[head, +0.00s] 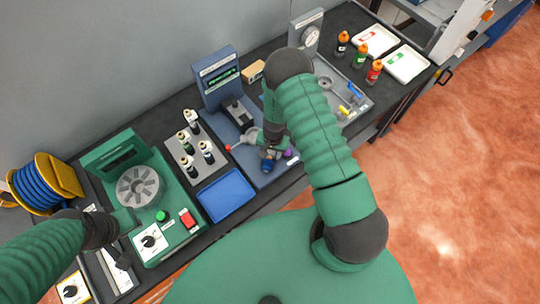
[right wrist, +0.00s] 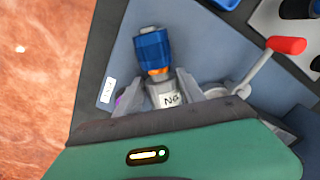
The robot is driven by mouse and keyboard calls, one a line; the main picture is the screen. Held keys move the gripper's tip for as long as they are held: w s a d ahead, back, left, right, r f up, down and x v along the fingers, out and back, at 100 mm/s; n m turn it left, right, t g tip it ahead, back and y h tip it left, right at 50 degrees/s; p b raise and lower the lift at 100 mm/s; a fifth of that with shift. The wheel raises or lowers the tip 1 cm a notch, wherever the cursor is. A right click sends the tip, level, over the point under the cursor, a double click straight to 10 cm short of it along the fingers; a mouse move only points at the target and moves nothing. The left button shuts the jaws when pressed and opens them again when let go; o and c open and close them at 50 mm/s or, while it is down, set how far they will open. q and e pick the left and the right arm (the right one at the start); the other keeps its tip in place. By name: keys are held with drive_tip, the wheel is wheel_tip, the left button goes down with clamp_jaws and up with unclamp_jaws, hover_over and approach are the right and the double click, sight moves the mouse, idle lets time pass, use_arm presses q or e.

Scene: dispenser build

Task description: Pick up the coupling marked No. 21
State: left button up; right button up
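A coupling with a blue end (right wrist: 152,48), an orange ring and a white label lies between the fingers of my right gripper (right wrist: 165,88). Only the start of the label's marking shows, so I cannot read its number. The fingers sit close against both sides, and the grip appears shut on it. In the head view my right gripper (head: 262,142) is low over the blue-grey base plate, with the coupling's blue end (head: 268,165) at its front. My left gripper (head: 128,218) is beside the green station; its fingers are too small to judge.
A red-knobbed lever (right wrist: 286,45) stands close to my right gripper. The green station (head: 150,200) carries a grey rotor. Three coloured bottles and white trays (head: 406,64) stand at the far right.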

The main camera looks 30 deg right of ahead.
drive_tip(key=shift+w+a, duration=0.1)
drive_tip(key=shift+a, duration=0.15)
drive_tip(key=c, duration=0.5)
clamp_jaws()
use_arm(q)
drive_tip(key=shift+w, duration=0.1)
use_arm(e)
drive_tip(key=shift+d, duration=0.3)
use_arm(q)
drive_tip(key=shift+f, duration=0.1)
